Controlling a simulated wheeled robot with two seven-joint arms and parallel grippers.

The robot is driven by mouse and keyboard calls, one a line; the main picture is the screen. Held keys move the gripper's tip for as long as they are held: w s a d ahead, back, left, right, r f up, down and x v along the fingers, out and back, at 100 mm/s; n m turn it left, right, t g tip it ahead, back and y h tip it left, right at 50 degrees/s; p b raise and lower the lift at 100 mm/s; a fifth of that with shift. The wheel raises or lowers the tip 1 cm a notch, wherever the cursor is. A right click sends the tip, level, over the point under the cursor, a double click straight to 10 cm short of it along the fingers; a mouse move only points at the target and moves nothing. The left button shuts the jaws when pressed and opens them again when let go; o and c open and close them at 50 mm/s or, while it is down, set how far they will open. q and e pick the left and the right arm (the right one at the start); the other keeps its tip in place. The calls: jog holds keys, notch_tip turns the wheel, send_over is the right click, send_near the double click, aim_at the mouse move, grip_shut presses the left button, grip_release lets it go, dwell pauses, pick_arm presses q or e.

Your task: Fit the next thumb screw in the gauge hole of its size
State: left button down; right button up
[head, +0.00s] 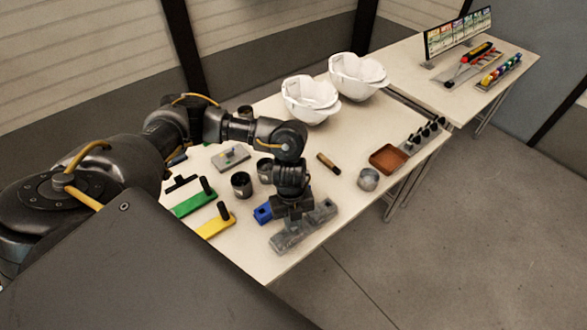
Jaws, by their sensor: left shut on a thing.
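The grey gauge block (287,241) lies near the table's front edge, in the lower middle of the head view. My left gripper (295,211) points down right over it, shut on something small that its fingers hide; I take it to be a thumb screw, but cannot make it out. I cannot tell whether the held thing touches the block or sits in a hole. A row of several dark knobbed pieces (425,134), perhaps thumb screws, stands on a strip at the table's right edge. My right gripper is not in view.
Green (194,203) and yellow (215,225) holders and a dark cup (241,185) stand further left. A grey cup (368,179), brown tray (388,158) and brown stick (328,163) lie right.

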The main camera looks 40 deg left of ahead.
pick_arm(q)
jog(key=shift+f+b, duration=0.45)
jog(key=shift+f, duration=0.35)
dwell(0.4)
jog(key=c, duration=1.2)
grip_release()
notch_tip(320, 180, up, 11)
jog(key=w+a, duration=0.1)
jog(key=shift+a+f, duration=0.15)
